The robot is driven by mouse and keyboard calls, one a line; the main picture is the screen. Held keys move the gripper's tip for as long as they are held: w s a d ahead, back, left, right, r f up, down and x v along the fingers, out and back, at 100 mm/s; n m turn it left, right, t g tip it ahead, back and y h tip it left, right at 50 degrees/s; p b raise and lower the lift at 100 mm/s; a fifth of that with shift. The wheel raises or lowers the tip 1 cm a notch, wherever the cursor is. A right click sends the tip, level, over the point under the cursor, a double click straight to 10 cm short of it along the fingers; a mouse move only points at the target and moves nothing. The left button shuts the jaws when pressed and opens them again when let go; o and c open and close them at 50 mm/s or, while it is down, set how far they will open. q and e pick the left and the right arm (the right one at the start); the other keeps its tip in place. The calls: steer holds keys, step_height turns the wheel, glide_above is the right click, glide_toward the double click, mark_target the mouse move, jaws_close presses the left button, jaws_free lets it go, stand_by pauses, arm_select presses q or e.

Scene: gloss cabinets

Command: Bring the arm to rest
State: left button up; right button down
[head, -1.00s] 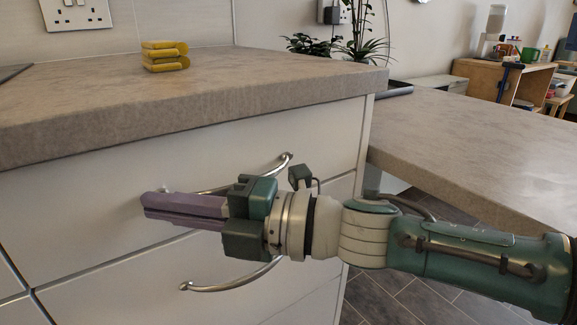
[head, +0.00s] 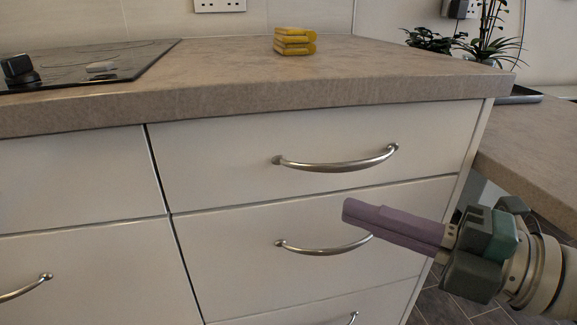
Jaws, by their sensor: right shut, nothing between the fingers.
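My right gripper (head: 350,218) comes in from the lower right in the head view. Its purple fingers are closed together with nothing between them. It points left, in front of the second drawer, and hides the right end of that drawer's handle (head: 310,249). I cannot tell how far it is from the drawer front. My left gripper is not in view.
The top drawer (head: 220,165) looks shut and has a curved metal handle (head: 335,166). The grey worktop (head: 220,90) holds a folded yellow cloth (head: 295,42) and a black hob (head: 90,65). Another worktop (head: 540,150) and plants (head: 485,45) are at the right.

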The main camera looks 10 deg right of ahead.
steer(key=d+r+m+t+h+p, duration=0.1)
steer(key=d+r+m+h+p, duration=0.2)
steer(key=r+m+h+p, duration=0.45)
steer(key=d+r+m+t+h+p, duration=0.15)
steer(key=r+m+h+p, duration=0.25)
steer(key=r+m+p, duration=0.5)
steer(key=s+r+m+g+h+p, duration=0.1)
steer(key=s+r+m+g+p, duration=0.45)
steer(key=s+p, duration=0.4)
steer(key=s+r+m+g+p, duration=0.4)
steer(key=s+r+g+p, duration=0.15)
steer(key=s+p, duration=0.35)
step_height(320, 180, up, 36)
steer(key=p, duration=3.5)
steer(key=shift+s+a+f+n, duration=0.15)
steer(key=shift+s+f+n, duration=0.05)
steer(key=shift+s+n, duration=0.1)
steer(key=shift+h, duration=0.25)
